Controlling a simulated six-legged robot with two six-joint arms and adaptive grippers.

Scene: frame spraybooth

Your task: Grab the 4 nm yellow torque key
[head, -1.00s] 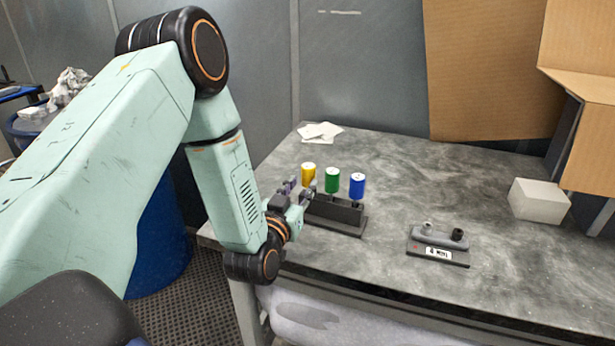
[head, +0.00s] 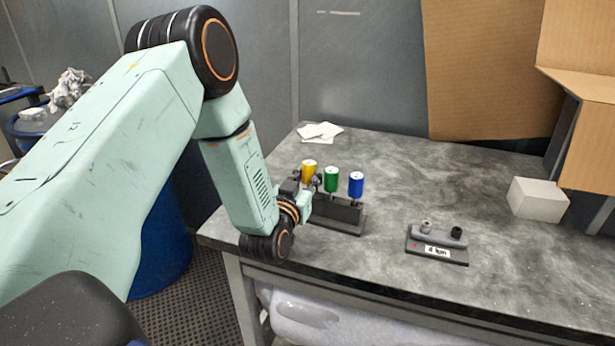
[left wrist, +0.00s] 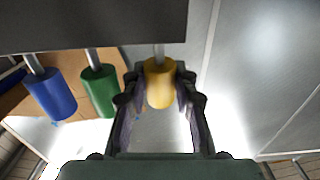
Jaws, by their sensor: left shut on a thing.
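The yellow torque key (head: 310,169) stands at the left end of the dark key rack (head: 343,213). It also shows in the left wrist view (left wrist: 160,86), between the two fingers. My left gripper (head: 307,183) is shut on the yellow key, and the rack still appears around the key's shank. The green key (head: 331,180) and the blue key (head: 356,186) stand upright to the right in the rack. They also show in the left wrist view, green (left wrist: 100,92) and blue (left wrist: 50,95). My right gripper is not in view.
A grey block with a "4 Nm" style label (head: 437,251) lies right of the rack, with two small knobs on top. A white box (head: 538,199) and cardboard (head: 490,70) stand at the right. White papers (head: 320,131) lie at the back left. The table (head: 400,170) is clear behind the rack.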

